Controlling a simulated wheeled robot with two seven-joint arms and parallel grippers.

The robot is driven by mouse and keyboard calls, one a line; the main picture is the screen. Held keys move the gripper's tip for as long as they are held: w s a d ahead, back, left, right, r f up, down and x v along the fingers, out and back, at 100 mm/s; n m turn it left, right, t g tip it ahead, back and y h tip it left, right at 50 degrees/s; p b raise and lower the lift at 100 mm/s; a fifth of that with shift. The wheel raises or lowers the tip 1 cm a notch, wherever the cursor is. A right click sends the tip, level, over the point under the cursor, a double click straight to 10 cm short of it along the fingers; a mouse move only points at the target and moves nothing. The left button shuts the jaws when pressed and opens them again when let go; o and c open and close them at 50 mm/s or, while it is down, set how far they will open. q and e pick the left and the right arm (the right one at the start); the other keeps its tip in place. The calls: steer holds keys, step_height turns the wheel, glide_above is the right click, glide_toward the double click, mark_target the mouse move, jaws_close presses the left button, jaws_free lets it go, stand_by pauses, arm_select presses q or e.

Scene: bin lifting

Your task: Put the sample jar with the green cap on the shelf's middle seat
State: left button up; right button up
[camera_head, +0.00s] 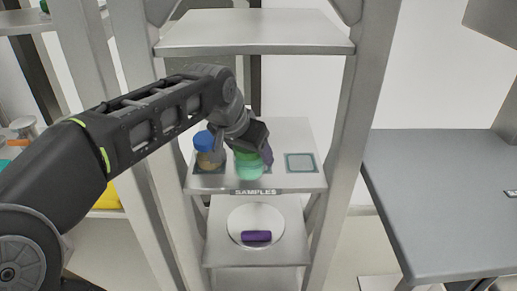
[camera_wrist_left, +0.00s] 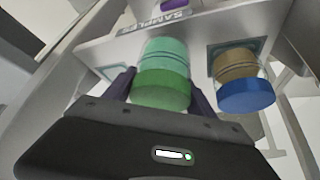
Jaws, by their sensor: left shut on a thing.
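The sample jar with the green cap (camera_head: 249,169) has a teal-green body and is over the middle of the shelf (camera_head: 277,129) marked SAMPLES. My left gripper (camera_head: 258,150) is shut on it, with a dark finger on each side of the jar. In the left wrist view the jar (camera_wrist_left: 162,80) sits between the fingers (camera_wrist_left: 162,92). The middle seat is hidden behind the jar, and I cannot tell whether the jar touches it. My right gripper is not in view.
A blue-capped jar (camera_head: 207,152) with brown contents stands on the left seat, close beside the green-capped jar. The right seat (camera_head: 300,163) is empty. An upper shelf (camera_head: 254,33) is above. A purple cylinder (camera_head: 256,236) lies on a white round plate (camera_head: 255,216) below. A grey table (camera_head: 440,190) stands at right.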

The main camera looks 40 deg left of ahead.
arm_select(q)
steer(key=w, duration=0.3)
steer(key=shift+a+r+p, duration=0.1)
steer(key=shift+a+p, duration=0.05)
steer(key=shift+p, duration=0.15)
steer(key=shift+w+f, duration=0.2)
steer(key=shift+f, duration=0.4)
steer(key=shift+s+f, duration=0.1)
steer(key=shift+f, duration=0.1)
steer(key=shift+f, duration=0.15)
steer(key=o, duration=1.7)
steer(key=shift+f, duration=0.1)
steer(key=shift+o, duration=0.2)
